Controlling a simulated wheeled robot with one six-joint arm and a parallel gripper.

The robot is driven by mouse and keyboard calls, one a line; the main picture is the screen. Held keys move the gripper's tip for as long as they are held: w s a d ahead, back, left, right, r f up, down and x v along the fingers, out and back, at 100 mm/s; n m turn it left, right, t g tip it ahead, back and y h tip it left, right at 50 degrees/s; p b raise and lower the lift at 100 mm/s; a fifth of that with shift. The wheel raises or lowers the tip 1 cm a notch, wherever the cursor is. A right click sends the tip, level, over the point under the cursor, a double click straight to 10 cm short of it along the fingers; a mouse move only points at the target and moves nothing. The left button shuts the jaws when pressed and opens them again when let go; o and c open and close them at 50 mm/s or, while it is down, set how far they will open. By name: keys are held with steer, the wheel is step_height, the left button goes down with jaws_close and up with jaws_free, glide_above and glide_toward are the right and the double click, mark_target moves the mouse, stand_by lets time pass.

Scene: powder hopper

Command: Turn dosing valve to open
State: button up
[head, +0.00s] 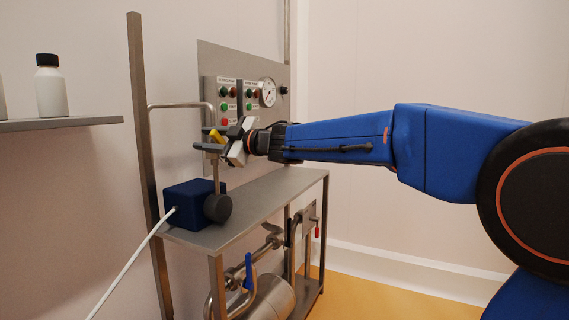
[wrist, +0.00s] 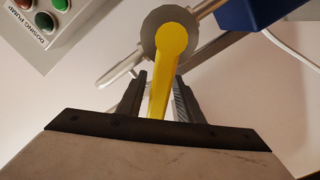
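The dosing valve shows its yellow lever handle (wrist: 162,75) in the wrist view, with its round end on a grey round body (wrist: 150,26). In the head view the yellow handle (head: 217,136) is small and partly hidden by my gripper (head: 213,141), beside the vertical pipe above the bench. In the wrist view my gripper (wrist: 160,80) has one dark finger on each side of the lever. A gap shows on the left side of the lever; the right finger is very close to it, and contact there cannot be told. The fingers are apart.
A control panel (head: 235,60) with buttons and a gauge (head: 267,92) stands behind the gripper. A dark blue box (head: 186,203) with a white cable sits on the steel bench (head: 270,195) below. A shelf (head: 60,124) with a white bottle (head: 50,90) is at left.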

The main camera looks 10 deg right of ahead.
step_height(320, 180, down, 5)
steer(key=s+n, duration=0.2)
steer(key=n, duration=0.7)
steer(key=v, duration=1.6)
steer(key=d+f+m+t+h, duration=0.2)
steer(key=d+m+t+h, duration=0.4)
steer(key=d+m+h, duration=0.3)
steer(key=shift+s+d+f+m, duration=0.15)
steer(key=shift+d+f+m, duration=0.2)
steer(key=shift+d+m, duration=1.85)
steer(key=shift+d, duration=0.35)
